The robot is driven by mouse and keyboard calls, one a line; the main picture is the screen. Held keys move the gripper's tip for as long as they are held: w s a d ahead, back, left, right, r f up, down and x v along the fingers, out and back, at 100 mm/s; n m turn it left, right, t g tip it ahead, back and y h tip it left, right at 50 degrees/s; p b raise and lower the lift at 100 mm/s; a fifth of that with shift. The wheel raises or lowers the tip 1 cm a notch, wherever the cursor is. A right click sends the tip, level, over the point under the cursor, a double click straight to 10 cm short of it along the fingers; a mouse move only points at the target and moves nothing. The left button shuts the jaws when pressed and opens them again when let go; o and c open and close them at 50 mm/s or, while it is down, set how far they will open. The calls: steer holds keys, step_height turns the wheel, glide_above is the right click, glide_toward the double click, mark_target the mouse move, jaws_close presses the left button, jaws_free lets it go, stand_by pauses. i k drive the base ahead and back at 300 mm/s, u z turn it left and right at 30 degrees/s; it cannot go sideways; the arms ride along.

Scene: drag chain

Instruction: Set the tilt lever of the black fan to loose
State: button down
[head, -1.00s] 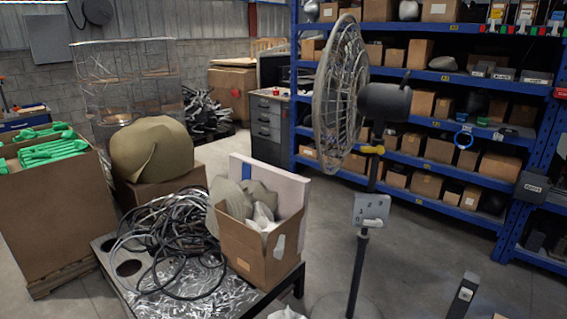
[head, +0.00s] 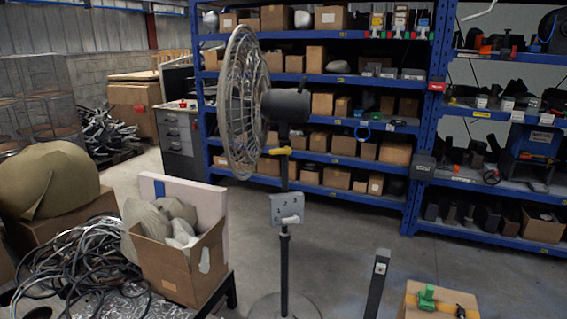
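The black fan (head: 290,105) stands upright on a pole with a round base, near the middle of the head view. Its wire cage (head: 240,100) faces left. A yellow tilt lever (head: 279,151) sits at the neck just below the motor housing, lying roughly level. Whether it is tight or loose cannot be told from here. A grey control box (head: 288,207) with a white knob is on the pole below. My gripper is not in view.
A low table with tangled cables (head: 70,262) and an open cardboard box (head: 185,268) stands left of the fan. A dark post (head: 377,283) and a box with a green item (head: 427,298) are front right. Blue shelves (head: 420,150) line the back. Floor between is clear.

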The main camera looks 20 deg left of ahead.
mark_target(286, 150)
steer(key=i, duration=1.8)
steer(key=u, duration=3.35)
